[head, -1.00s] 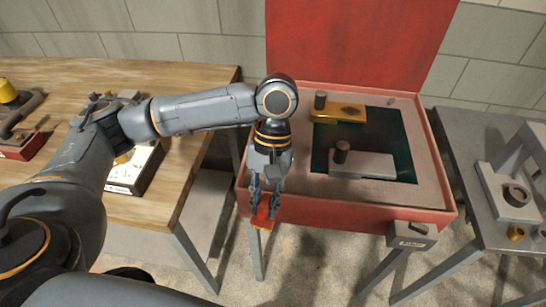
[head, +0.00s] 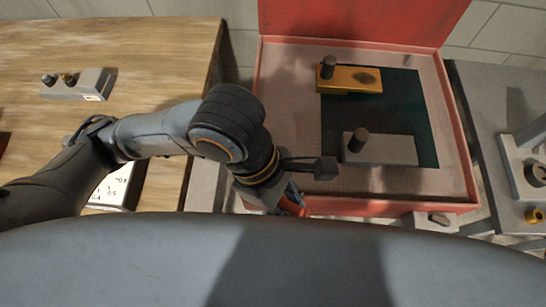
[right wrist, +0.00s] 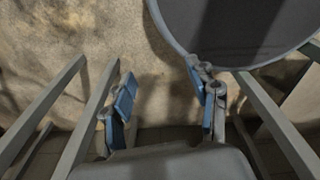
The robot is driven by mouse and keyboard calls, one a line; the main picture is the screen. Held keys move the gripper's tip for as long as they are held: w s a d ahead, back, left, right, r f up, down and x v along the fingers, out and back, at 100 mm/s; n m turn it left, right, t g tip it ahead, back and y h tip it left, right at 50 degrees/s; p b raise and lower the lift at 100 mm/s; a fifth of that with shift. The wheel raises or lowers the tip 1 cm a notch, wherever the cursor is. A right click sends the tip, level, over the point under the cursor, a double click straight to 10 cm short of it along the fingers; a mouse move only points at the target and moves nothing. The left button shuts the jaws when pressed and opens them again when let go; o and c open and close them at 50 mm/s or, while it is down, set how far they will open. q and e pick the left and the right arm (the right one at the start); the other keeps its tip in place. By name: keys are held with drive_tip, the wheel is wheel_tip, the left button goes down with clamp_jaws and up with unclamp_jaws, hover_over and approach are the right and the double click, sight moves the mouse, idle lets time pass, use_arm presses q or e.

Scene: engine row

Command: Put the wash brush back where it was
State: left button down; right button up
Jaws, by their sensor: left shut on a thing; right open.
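My left gripper (head: 288,198) is low at the front left corner of the red washer box (head: 390,207). It is shut on a small red thing (head: 295,207), which I take to be the wash brush. My wrist and the large grey shape in front hide most of it, and no bristles show. I cannot tell whether it touches the washer's rim. My right gripper (right wrist: 165,105) is open and empty above the floor in the right wrist view, and is not seen in the head view.
In the washer are a yellow block (head: 360,80) and a grey block (head: 390,150), each with an upright peg. The red lid (head: 360,20) stands open behind. A wooden table (head: 150,50) with a switch box (head: 75,85) is at left. A grey table (head: 490,100) is at right.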

use_arm(q)
drive_tip(key=shift+w+a+f+b, duration=0.1)
drive_tip(key=shift+w+f+b, duration=0.65)
drive_tip(key=shift+w+b, duration=0.25)
drive_tip(key=w+f+p, duration=0.1)
drive_tip(key=w+f, duration=0.2)
drive_tip(key=w+a+f, duration=0.1)
drive_tip(key=w+f, duration=0.3)
drive_tip(key=w+f+p, duration=0.1)
drive_tip(key=w+f, duration=0.2)
drive_tip(key=w, duration=0.1)
drive_tip(key=shift+w+a+f+p, duration=0.2)
drive_tip(key=shift+w+f+p, duration=0.05)
drive_tip(key=shift+f+p, duration=0.1)
drive_tip(key=shift+f, duration=0.35)
use_arm(e)
drive_tip(key=shift+s+r, duration=0.2)
use_arm(q)
drive_tip(key=c, duration=1.6)
unclamp_jaws()
drive_tip(key=shift+f, duration=0.1)
drive_tip(key=o, duration=0.4)
drive_tip(key=shift+o, duration=0.2)
